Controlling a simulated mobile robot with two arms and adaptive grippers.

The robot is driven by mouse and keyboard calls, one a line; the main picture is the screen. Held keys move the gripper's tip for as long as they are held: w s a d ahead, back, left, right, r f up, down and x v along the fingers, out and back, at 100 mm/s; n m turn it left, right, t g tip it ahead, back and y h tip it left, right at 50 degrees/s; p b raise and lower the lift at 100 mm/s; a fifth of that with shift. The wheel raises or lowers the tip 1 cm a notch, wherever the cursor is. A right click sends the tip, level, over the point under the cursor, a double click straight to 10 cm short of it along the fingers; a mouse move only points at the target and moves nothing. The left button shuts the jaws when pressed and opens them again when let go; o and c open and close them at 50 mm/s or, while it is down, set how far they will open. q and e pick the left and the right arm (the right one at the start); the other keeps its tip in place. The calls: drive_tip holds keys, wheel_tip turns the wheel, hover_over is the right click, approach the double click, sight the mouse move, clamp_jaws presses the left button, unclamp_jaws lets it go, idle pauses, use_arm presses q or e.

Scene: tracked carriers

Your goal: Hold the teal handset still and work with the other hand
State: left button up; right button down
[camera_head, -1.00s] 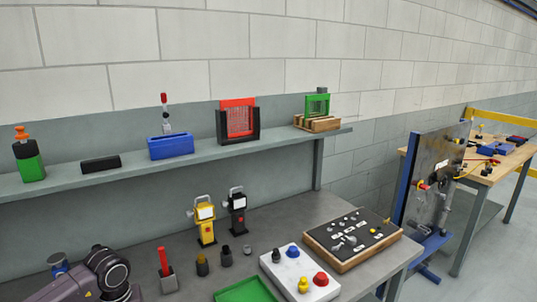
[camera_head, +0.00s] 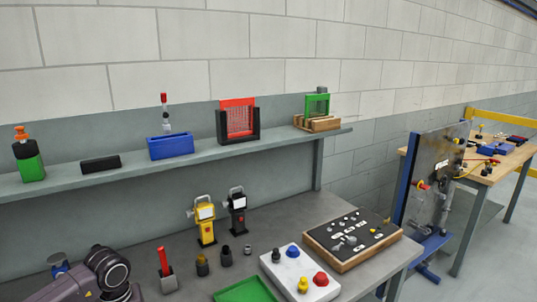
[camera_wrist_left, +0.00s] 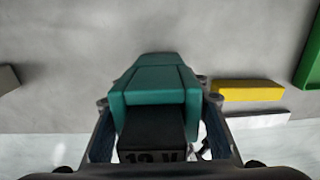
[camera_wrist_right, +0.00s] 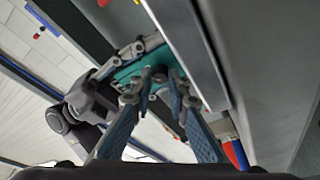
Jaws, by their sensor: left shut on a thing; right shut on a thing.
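My left gripper (camera_wrist_left: 158,102) is shut around the handset, one finger on each side. In the right wrist view a teal part of the handset (camera_wrist_right: 133,68) shows beyond my right gripper (camera_wrist_right: 159,90). Neither gripper nor the handset shows in the head view.
The bench holds a yellow lamp-like device (camera_head: 205,222), a black one (camera_head: 237,210), a white button box (camera_head: 315,287), a dark wood-framed panel (camera_head: 330,238) and a green tray (camera_head: 240,292). A shelf (camera_head: 130,178) runs above. A yellow block (camera_wrist_left: 248,90) lies right of the handset.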

use_arm(q)
drive_tip(key=shift+s+f, duration=0.1)
drive_tip(key=shift+f, duration=0.1)
use_arm(e)
drive_tip(key=shift+a+r+m, duration=0.3)
drive_tip(key=shift+a+r, duration=0.05)
drive_tip(key=shift+r, duration=0.4)
drive_tip(key=c, duration=1.9)
unclamp_jaws()
use_arm(q)
drive_tip(key=shift+r, duration=0.1)
use_arm(e)
drive_tip(key=shift+o, duration=0.7)
drive_tip(key=shift+f+t, duration=0.2)
drive_tip(key=shift+t, duration=0.1)
drive_tip(key=shift+d+f, duration=0.1)
